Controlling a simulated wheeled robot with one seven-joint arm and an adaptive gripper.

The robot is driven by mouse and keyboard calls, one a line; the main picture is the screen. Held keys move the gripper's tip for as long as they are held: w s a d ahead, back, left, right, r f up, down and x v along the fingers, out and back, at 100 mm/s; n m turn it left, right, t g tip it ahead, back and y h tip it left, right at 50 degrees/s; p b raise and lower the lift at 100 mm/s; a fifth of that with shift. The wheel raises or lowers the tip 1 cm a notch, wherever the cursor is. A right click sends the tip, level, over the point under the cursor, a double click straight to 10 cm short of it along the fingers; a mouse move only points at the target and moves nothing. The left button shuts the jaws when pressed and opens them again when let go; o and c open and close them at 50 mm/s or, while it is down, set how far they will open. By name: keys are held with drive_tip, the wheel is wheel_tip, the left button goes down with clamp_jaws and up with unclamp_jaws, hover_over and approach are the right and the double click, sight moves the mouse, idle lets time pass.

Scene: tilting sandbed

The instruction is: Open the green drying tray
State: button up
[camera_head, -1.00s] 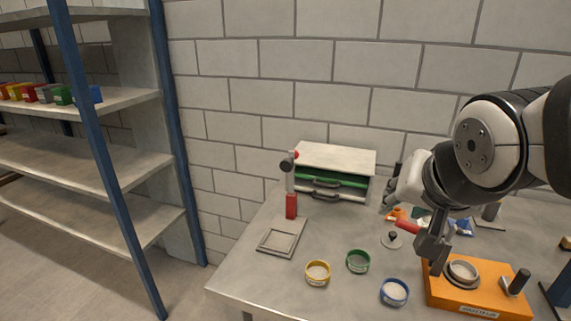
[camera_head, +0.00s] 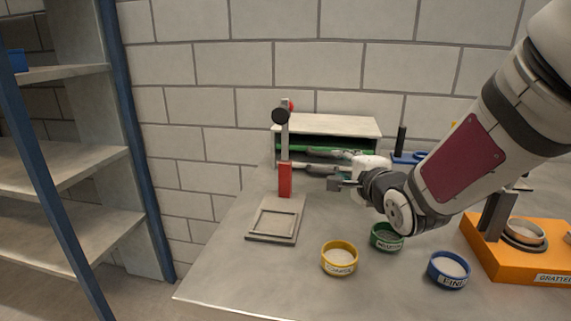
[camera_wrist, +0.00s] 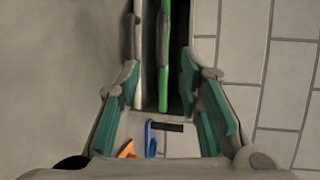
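The green drying tray (camera_head: 292,146) is the upper drawer of a pale cabinet (camera_head: 335,125) against the wall. Its front looks closed in the head view, and my gripper partly hides it. In the wrist view the green tray front (camera_wrist: 164,60) runs upright between my fingers, with a dark gap on its right. My gripper (camera_head: 308,160) is at the cabinet front, fingers spread; in the wrist view its teal pads (camera_wrist: 160,72) stand apart on either side of the tray line. I cannot tell whether a finger touches the handle. The pale lower tray (camera_wrist: 137,60) shows to the left.
A stand with a red block (camera_head: 285,180) and a square frame (camera_head: 276,220) are left of my gripper. Yellow (camera_head: 339,262), green (camera_head: 386,238) and blue (camera_head: 448,272) bowls lie in front. An orange box (camera_head: 500,255) is at right. The front left table is clear.

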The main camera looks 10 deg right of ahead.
sight(324, 156)
drive_tip(key=b+x, duration=0.3)
drive_tip(key=x, duration=1.1)
drive_tip(key=shift+b, duration=0.35)
clamp_jaws()
